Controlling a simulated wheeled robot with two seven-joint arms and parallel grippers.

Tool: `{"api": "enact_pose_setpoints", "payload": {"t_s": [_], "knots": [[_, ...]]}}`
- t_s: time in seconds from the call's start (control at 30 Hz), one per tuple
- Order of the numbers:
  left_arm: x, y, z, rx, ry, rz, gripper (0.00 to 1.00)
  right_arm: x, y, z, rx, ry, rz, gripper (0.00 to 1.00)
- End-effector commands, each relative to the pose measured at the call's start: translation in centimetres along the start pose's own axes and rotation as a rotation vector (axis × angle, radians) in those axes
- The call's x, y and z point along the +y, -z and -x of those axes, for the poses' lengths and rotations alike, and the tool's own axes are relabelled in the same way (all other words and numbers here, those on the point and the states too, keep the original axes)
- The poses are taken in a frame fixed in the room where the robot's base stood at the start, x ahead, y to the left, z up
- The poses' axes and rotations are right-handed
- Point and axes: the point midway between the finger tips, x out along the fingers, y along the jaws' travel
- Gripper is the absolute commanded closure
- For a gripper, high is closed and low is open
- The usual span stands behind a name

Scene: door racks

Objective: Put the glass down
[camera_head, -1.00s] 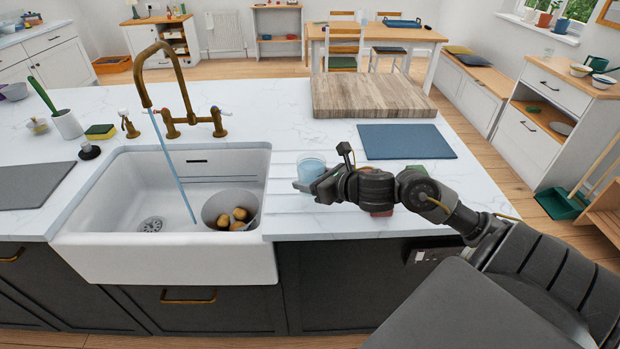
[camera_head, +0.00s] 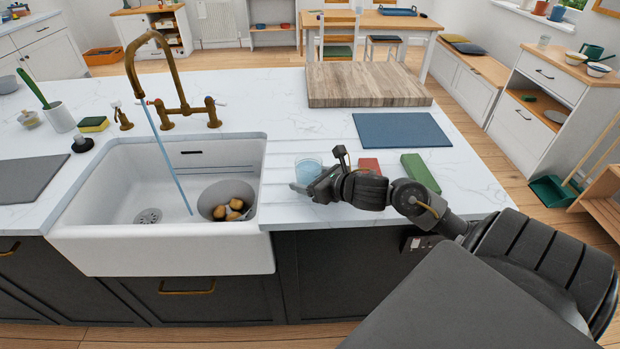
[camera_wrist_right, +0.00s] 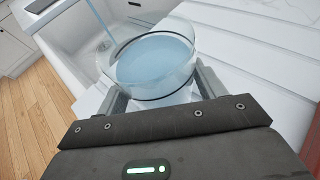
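A clear glass (camera_head: 307,171) with pale blue liquid is upright at the grooved draining area of the white counter (camera_head: 470,185), just right of the sink. My right gripper (camera_head: 311,186) is shut on the glass. In the right wrist view the glass (camera_wrist_right: 155,62) sits between the two fingers (camera_wrist_right: 163,92), one on each side. I cannot tell whether its base touches the counter. My left gripper is not in view.
The white sink (camera_head: 165,262) holds a round bowl (camera_head: 213,195) with potatoes. A red block (camera_head: 369,166) and a green block (camera_head: 420,172) lie right of the glass. Behind are a blue mat (camera_head: 402,130) and a wooden board (camera_head: 367,84). Bare counter surrounds the glass.

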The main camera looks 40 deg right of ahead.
Motion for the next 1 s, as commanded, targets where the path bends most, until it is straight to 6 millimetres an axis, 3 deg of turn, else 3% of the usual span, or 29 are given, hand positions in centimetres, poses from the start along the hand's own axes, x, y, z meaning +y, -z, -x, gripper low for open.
{"api": "enact_pose_setpoints", "payload": {"t_s": [0.1,0.47,1.0], "knots": [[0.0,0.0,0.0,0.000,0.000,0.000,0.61,0.0,0.0,0.0,0.000,0.000,0.000,0.19],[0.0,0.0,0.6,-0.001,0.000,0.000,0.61,0.0,-0.5,0.3,0.001,0.000,-0.001,0.19],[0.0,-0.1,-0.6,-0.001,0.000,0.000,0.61,0.1,-0.2,9.7,0.004,-0.001,0.000,0.19]]}}
